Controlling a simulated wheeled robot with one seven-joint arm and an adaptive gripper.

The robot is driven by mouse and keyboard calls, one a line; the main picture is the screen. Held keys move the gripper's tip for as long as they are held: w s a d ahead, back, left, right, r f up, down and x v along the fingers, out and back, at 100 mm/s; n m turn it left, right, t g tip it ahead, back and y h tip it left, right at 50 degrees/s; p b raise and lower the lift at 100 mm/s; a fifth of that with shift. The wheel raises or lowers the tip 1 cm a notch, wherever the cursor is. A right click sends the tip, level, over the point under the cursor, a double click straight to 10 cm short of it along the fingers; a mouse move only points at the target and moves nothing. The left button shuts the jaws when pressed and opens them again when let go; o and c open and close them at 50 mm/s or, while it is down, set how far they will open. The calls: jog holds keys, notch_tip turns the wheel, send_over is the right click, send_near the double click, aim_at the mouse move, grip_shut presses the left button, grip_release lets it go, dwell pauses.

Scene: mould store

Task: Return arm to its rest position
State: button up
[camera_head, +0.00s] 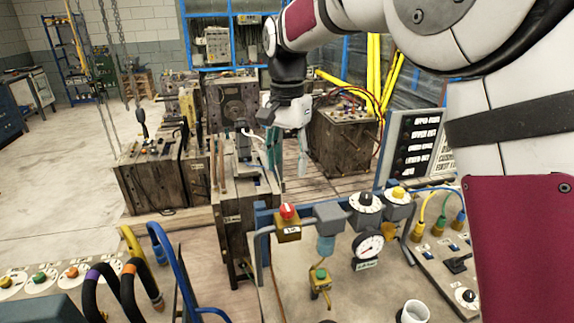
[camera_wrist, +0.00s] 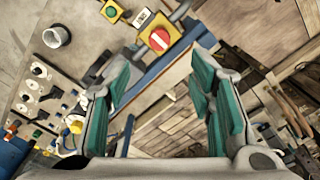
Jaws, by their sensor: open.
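My gripper (camera_head: 287,150) hangs down from my arm in the upper middle of the head view, above the area behind the control panel. In the wrist view my gripper (camera_wrist: 165,95) shows its two fingers with green pads spread wide apart. Nothing is between the pads. A wooden floor and a blue rail (camera_wrist: 155,85) show below and between them. The arm reaches in from the upper right of the head view, bent at the elbow.
Wooden mould blocks (camera_head: 150,182) stand behind. Chains (camera_head: 107,45) hang at left. Open floor (camera_head: 60,180) lies at left.

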jog(key=s+d+r+n+t, duration=0.25)
jog(key=s+d+r, duration=0.55)
jog(key=s+d, duration=0.4)
jog(key=s+d+f+n+t, duration=0.1)
jog(key=s+d, duration=0.3)
jog(key=s, duration=0.4)
jog(key=s+d+f+n+t, duration=0.2)
jog(key=s+d+f, duration=0.1)
jog(key=s, duration=0.5)
jog(key=shift+s+d+f, duration=0.15)
jog(key=shift+d+f, duration=0.25)
jog(key=shift+d, duration=0.15)
